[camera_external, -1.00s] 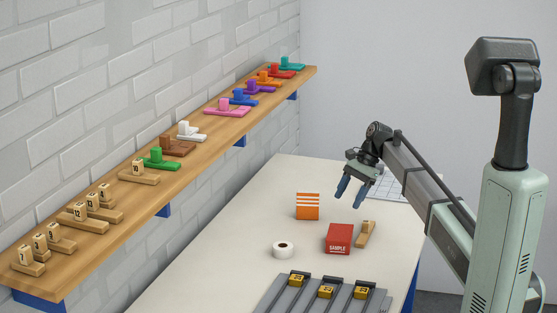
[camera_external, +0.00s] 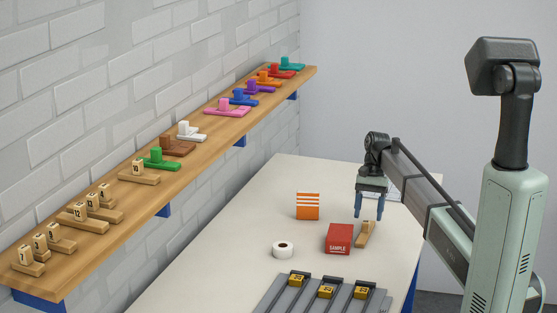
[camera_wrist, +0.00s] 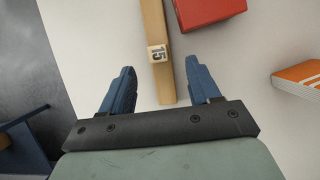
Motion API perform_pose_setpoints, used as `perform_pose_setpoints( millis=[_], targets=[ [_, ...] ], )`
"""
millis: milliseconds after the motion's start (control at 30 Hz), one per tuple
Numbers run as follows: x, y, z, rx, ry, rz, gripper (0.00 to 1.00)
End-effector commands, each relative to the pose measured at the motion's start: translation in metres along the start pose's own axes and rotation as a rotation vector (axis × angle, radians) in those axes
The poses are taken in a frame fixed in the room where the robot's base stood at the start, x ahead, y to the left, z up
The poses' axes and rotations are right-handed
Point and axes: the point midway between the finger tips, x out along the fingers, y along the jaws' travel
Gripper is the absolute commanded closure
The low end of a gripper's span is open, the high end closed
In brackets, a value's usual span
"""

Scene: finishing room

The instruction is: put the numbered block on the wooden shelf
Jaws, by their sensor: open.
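The numbered block is a small wooden piece on a wooden base (camera_external: 366,235), lying on the white table to the right of a red box. In the wrist view the block (camera_wrist: 157,53) shows "15" on its face, and its base (camera_wrist: 158,22) runs up the picture. My gripper (camera_external: 369,216) points down just above the block, open and empty. In the wrist view the fingers (camera_wrist: 158,78) stand on both sides of the block, apart from it. The wooden shelf (camera_external: 200,148) runs along the brick wall at left.
Several numbered wooden blocks (camera_external: 87,215) and coloured pieces (camera_external: 227,109) stand on the shelf. A red SAMPLE box (camera_external: 339,238) stands close beside the block. An orange striped box (camera_external: 307,206), a tape roll (camera_external: 283,250) and a grey rack (camera_external: 310,296) with yellow pieces are on the table.

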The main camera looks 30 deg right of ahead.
Motion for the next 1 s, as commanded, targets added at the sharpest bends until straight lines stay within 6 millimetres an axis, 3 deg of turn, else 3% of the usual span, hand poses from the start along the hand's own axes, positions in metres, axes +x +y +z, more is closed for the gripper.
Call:
perform_pose_setpoints(
  millis=[333, 633, 1000],
  targets=[
    [0.041, 0.001, 0.001, 0.001, -0.001, 0.0, 0.38],
    [0.045, 0.0, 0.0, 0.001, 0.0, 0.0, 0.39],
    [0.045, 0.0, 0.0, 0.001, 0.0, 0.0, 0.75]
  ],
)
